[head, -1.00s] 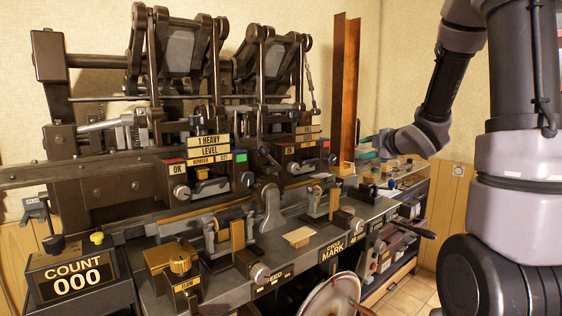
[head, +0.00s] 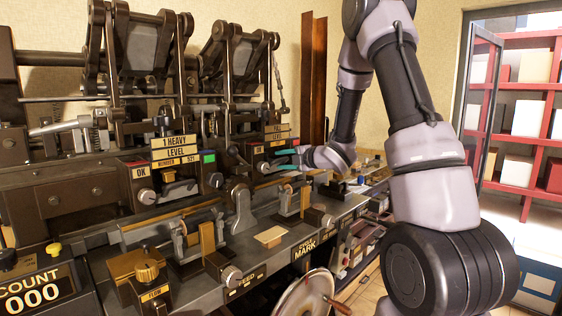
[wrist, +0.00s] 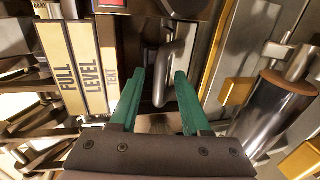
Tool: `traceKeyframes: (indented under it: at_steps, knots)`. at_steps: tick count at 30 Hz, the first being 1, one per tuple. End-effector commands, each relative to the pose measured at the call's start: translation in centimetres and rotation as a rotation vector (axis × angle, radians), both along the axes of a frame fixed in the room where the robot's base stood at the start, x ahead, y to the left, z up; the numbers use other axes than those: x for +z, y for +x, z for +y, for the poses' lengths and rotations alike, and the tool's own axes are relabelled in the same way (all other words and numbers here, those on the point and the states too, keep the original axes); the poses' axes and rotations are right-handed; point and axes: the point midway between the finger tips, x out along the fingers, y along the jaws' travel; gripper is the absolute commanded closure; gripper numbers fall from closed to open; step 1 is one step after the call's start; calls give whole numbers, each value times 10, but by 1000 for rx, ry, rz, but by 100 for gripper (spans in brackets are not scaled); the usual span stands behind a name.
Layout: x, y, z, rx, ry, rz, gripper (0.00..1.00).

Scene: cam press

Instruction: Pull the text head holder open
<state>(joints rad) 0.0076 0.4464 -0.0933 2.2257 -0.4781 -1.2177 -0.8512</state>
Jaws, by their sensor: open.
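The right-hand text head holder is the dark unit under the stacked yellow signs (head: 280,132), facing me. In the wrist view its signs (wrist: 88,65) read FULL, LEVEL and TEXT. A bent grey metal handle (wrist: 170,68) stands out beside the signs. My gripper (wrist: 157,85) is open, its two teal fingers one on each side of the handle's near end. Contact cannot be told. In the head view my gripper (head: 280,160) is at the holder's front, and the handle is too small to make out.
A similar left unit (head: 174,150) carries a HEAVY LEVEL sign. A dark roller (wrist: 270,112) and a brass-coloured bar (wrist: 236,92) lie right of my fingers. A rusty upright beam (head: 314,75) stands behind my arm. A round plate (head: 305,298) is below the bench.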

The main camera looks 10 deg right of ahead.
Motion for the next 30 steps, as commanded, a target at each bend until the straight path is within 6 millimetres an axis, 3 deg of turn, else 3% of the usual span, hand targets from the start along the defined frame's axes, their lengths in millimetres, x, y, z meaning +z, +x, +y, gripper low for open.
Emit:
traceKeyframes:
  at_steps: [11, 12, 15, 16, 30]
  knots:
    - [-2, 7, 5, 0, 0, 0, 53]
    - [-2, 7, 5, 0, 0, 0, 57]
    - [-2, 7, 5, 0, 0, 0, 95]
    - [-2, 7, 5, 0, 1, 1, 100]
    - [-2, 7, 5, -1, 1, 0, 100]
